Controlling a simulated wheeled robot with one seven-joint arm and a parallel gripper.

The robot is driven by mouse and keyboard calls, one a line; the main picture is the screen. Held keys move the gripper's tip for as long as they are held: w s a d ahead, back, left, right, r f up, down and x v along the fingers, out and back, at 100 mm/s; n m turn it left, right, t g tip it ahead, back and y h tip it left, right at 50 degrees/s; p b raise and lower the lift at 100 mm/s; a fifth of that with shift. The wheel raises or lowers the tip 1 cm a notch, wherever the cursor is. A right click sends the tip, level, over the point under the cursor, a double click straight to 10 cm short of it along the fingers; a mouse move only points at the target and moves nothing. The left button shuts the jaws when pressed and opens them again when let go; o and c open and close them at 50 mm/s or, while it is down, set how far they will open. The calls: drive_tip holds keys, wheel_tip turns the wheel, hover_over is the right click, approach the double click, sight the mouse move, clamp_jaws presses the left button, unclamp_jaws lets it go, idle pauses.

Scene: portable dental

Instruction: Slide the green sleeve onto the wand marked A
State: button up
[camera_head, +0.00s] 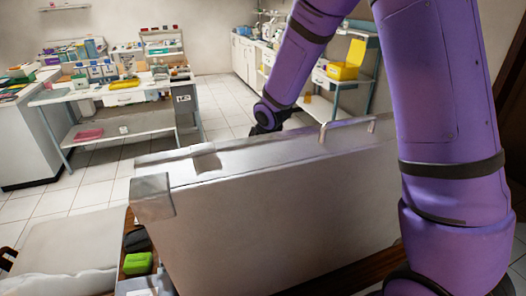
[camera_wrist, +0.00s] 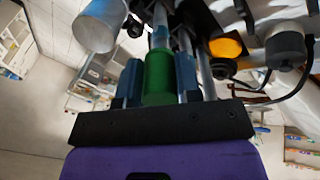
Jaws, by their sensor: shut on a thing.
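My gripper (camera_wrist: 160,62) is shut on the green sleeve (camera_wrist: 159,82) in the wrist view, with one blue finger on each side of it. A pale rod-like wand (camera_wrist: 160,24) lines up with the sleeve's far end. I cannot tell whether the sleeve is around it or only in front of it. Another metal rod (camera_wrist: 205,74) stands just right of the right finger. No letter A can be read on either. In the head view my arm reaches behind the large metal case, which hides the sleeve, the wands and most of the gripper.
The metal case (camera_head: 270,222) fills the head view's foreground. In the wrist view, a metal cup (camera_wrist: 99,27) is at upper left; an orange round part (camera_wrist: 226,47) and a grey capped part (camera_wrist: 285,46) with a cable crowd the right.

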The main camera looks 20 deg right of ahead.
drive_tip(key=shift+w+f, duration=0.1)
drive_tip(key=shift+f, duration=0.05)
drive_tip(key=shift+x, duration=1.05)
drive_tip(key=shift+f, duration=0.15)
idle(0.3)
drive_tip(key=o, duration=1)
drive_tip(key=v, duration=1)
drive_tip(key=shift+r, duration=0.4)
